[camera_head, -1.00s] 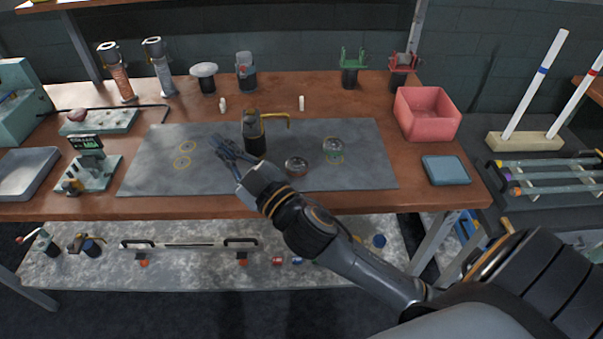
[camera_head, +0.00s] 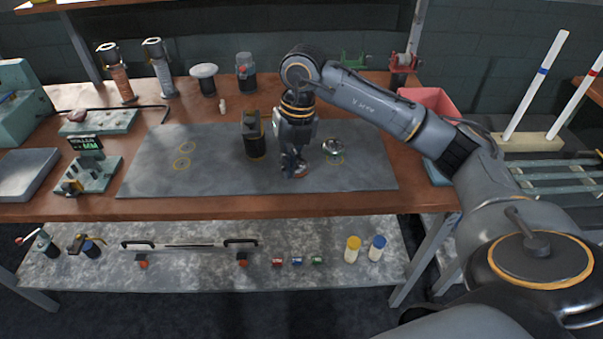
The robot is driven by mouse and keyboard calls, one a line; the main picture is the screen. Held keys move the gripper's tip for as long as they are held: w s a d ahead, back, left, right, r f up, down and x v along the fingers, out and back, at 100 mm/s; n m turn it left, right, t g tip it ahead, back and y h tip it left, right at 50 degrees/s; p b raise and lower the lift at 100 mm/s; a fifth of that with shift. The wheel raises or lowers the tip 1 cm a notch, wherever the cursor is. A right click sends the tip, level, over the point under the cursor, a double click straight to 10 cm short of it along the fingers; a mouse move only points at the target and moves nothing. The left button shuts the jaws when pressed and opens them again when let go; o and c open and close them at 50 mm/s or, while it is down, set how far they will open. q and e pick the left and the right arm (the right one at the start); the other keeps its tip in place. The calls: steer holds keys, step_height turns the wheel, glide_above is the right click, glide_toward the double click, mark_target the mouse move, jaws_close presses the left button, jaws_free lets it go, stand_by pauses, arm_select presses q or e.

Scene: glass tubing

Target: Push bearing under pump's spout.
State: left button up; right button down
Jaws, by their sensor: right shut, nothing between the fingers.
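The dark pump (camera_head: 255,138) with yellow trim stands upright on the grey mat (camera_head: 220,180). Its spout is hidden behind my right arm. My right gripper (camera_head: 293,172) points down just right of the pump, low over the mat, shut and empty. It covers the spot of one round metal piece, probably a bearing; I cannot tell whether it touches it. A second round metal piece (camera_head: 333,147) sits to the right, apart from the gripper, above a yellow ring marked on the mat. My left gripper is not in view.
A small green fixture (camera_head: 88,170) stands left of the mat. A pink bin (camera_head: 430,98) is partly behind my arm. Bottles and cylinders line the table's back.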

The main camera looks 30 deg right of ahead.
mark_target(301, 183)
steer(key=d+m+h, duration=0.1)
steer(key=d+h, duration=0.1)
steer(key=d, duration=0.2)
step_height(301, 183, down, 9)
steer(key=shift+s+d+p, duration=0.1)
steer(key=shift+d+p, duration=0.05)
steer(key=shift+p, duration=0.8)
steer(key=w, duration=0.1)
steer(key=w+d, duration=0.1)
steer(key=w, duration=0.1)
steer(key=shift+r+p, duration=0.15)
steer(key=shift+p, duration=0.25)
steer(key=shift+w+d, duration=0.15)
steer(key=shift+w, duration=0.2)
